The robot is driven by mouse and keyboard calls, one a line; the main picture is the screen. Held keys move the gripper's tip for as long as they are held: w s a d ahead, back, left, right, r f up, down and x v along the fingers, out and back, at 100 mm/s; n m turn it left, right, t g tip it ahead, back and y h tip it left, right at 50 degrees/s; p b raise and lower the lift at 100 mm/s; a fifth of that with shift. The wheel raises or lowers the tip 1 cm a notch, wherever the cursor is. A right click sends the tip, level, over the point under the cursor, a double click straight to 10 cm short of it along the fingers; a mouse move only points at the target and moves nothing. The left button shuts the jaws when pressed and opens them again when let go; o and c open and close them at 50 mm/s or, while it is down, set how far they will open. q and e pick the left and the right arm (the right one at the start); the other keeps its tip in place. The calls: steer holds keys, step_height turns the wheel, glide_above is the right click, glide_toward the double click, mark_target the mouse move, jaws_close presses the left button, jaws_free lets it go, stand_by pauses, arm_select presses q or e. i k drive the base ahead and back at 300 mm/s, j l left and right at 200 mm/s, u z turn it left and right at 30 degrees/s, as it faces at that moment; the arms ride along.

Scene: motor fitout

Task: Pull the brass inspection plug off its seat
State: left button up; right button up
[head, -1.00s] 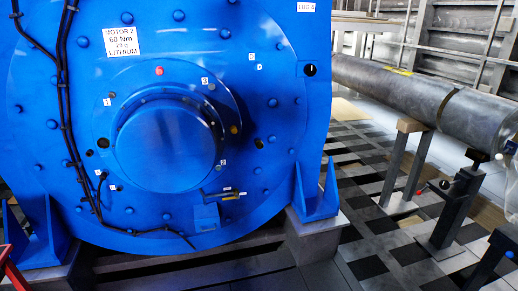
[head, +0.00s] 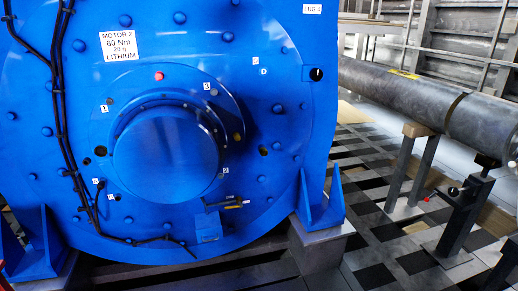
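The big blue motor (head: 257,190) fills the left and middle of the head view, with a round blue hub cover (head: 166,155) at its centre. A small brass-coloured round piece (head: 237,138) sits on the right side of the hub flange; it looks like the inspection plug, but it is too small to be sure. A thin brass-coloured piece (head: 234,203) lies on a small bracket below right of the hub. Neither of my grippers is in view.
Black cables (head: 60,110) run down the motor's left face. A grey shaft (head: 420,100) rests on stands at the right. A dark stand with a red-tipped handle (head: 460,210) stands nearer. Checkered floor (head: 385,250) lies between motor and stands.

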mark_target(263, 152)
steer(key=i+u, duration=0.2)
steer(key=i, duration=1.05)
steer(key=i+l, duration=0.2)
steer(key=l, duration=0.15)
steer(key=i+l+u, duration=0.15)
steer(key=l, duration=0.15)
steer(key=i+l, duration=0.2)
steer(key=l, duration=0.2)
steer(key=i+l+u, duration=0.15)
steer(key=l, duration=1.1)
steer(key=i+u, duration=0.05)
